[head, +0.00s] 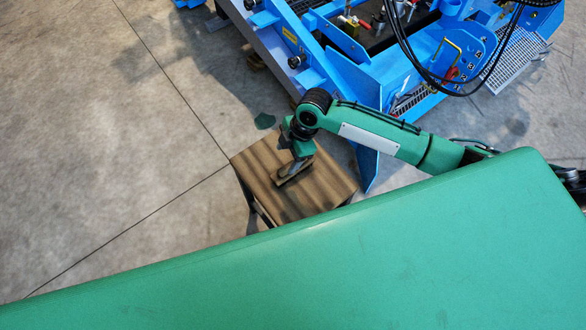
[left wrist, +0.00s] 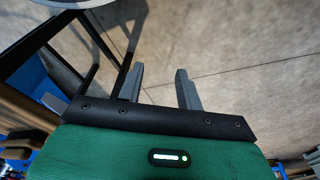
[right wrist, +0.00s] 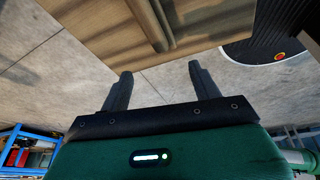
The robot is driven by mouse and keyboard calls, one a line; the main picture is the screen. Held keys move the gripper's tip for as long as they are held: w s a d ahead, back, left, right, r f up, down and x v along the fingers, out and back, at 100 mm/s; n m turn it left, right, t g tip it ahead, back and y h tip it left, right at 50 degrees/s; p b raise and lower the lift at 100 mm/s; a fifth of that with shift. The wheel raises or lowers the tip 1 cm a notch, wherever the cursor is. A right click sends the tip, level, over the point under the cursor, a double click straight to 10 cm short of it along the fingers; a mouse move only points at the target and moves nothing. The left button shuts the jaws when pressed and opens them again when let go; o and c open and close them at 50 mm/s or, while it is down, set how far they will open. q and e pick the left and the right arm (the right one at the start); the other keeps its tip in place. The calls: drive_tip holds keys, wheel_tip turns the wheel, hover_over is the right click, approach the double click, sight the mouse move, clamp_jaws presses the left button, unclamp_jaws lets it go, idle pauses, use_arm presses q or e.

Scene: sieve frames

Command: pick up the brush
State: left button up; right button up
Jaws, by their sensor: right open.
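The brush (head: 296,174) looks like a narrow wooden piece lying on the brown wooden top of a small table (head: 325,190). It also shows in the right wrist view (right wrist: 152,24), at the top, cut off by the frame edge, so its far end is hidden. My right gripper (head: 291,164) is over the table at the brush in the head view and partly covers it. In the right wrist view its two fingers (right wrist: 160,78) are apart with nothing between them. My left gripper (left wrist: 158,82) is open and empty, away from the brush, over bare floor.
A blue machine frame (head: 370,75) with hoses and fittings stands behind the table. A large green surface fills the front of the head view. The concrete floor (head: 90,130) to the left is clear. Dark metal bars (left wrist: 90,50) stand near my left gripper.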

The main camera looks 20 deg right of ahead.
drive_tip(key=w+d+r+n+g, duration=0.1)
drive_tip(key=w+d+r+n, duration=0.15)
drive_tip(key=d, duration=0.25)
drive_tip(key=b, duration=0.1)
approach(279, 177)
drive_tip(key=shift+h, duration=0.4)
drive_tip(key=d+f, duration=0.1)
drive_tip(key=w+f, duration=0.1)
drive_tip(key=f, duration=0.1)
drive_tip(key=d+f, duration=0.1)
drive_tip(key=shift+w+d+f, duration=0.15)
drive_tip(key=shift+d+f, duration=0.05)
drive_tip(key=shift+d, duration=0.15)
drive_tip(key=x, duration=0.4)
drive_tip(key=shift+w+f+b, duration=0.15)
drive_tip(key=shift+b, duration=0.2)
drive_tip(key=shift+a+f, duration=0.1)
drive_tip(key=shift+f, duration=0.35)
drive_tip(key=c, duration=1.3)
use_arm(q)
drive_tip(key=shift+d+r, duration=0.2)
drive_tip(key=shift+r, duration=0.5)
use_arm(e)
drive_tip(key=shift+o, duration=0.2)
